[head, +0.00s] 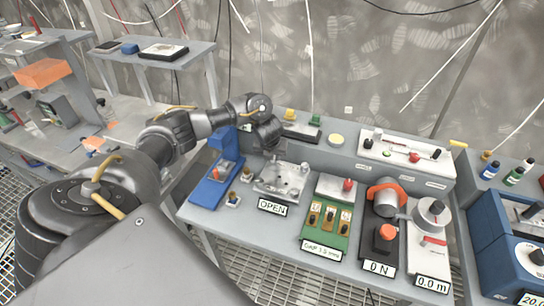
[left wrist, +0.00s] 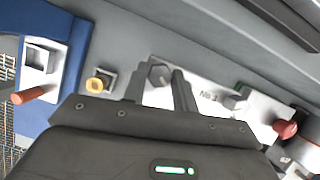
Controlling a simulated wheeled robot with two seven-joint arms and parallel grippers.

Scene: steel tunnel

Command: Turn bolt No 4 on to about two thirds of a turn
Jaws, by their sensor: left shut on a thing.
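A pale metal plate (head: 280,182) with small bolts lies on the grey bench, behind a sign reading OPEN (head: 272,207). My left gripper (head: 270,150) reaches down at the plate's back edge; its fingertips are hard to make out there. In the left wrist view, my left gripper (left wrist: 160,88) has its two fingers on either side of a grey hex bolt (left wrist: 160,75) and is shut on it. A small No marking (left wrist: 208,96) is beside it; its digit is unclear. Another grey bolt (left wrist: 236,102) sits farther right on the plate. My right gripper is not in view.
A blue stand (head: 212,180) is close left of the plate. A green switch panel (head: 328,222), an orange-collared device (head: 386,195) and a dial unit (head: 434,215) stand to the right. A white panel (head: 405,152) is behind. A red knob (left wrist: 286,129) lies near the gripper's right side.

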